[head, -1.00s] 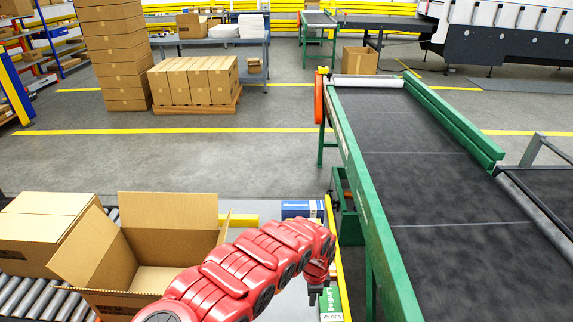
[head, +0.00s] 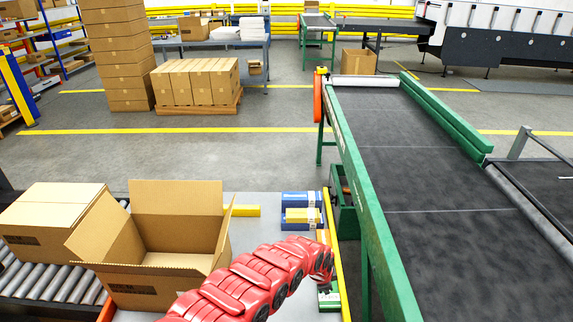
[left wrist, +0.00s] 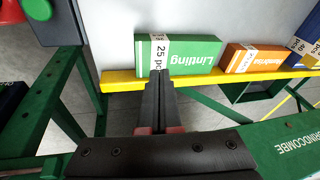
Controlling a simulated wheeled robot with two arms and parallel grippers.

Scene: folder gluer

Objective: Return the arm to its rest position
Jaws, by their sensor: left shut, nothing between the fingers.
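My red left arm reaches in from the bottom of the head view and ends beside the yellow table edge. In the left wrist view my left gripper (left wrist: 158,84) is shut and empty. Its fingertips show in front of a green carton marked "Lintling" (left wrist: 192,55); I cannot tell whether they touch it. In the head view the arm's end hides most of the gripper, and the green carton (head: 328,299) shows just below it. My right gripper is in neither view.
An open cardboard box (head: 175,258) stands left of my arm, beside a closed box (head: 50,222) on rollers. Blue and yellow cartons (head: 300,215) lie on the table beyond my arm. A green-framed conveyor (head: 420,180) runs along the right. An orange carton (left wrist: 252,57) stands beside the green one.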

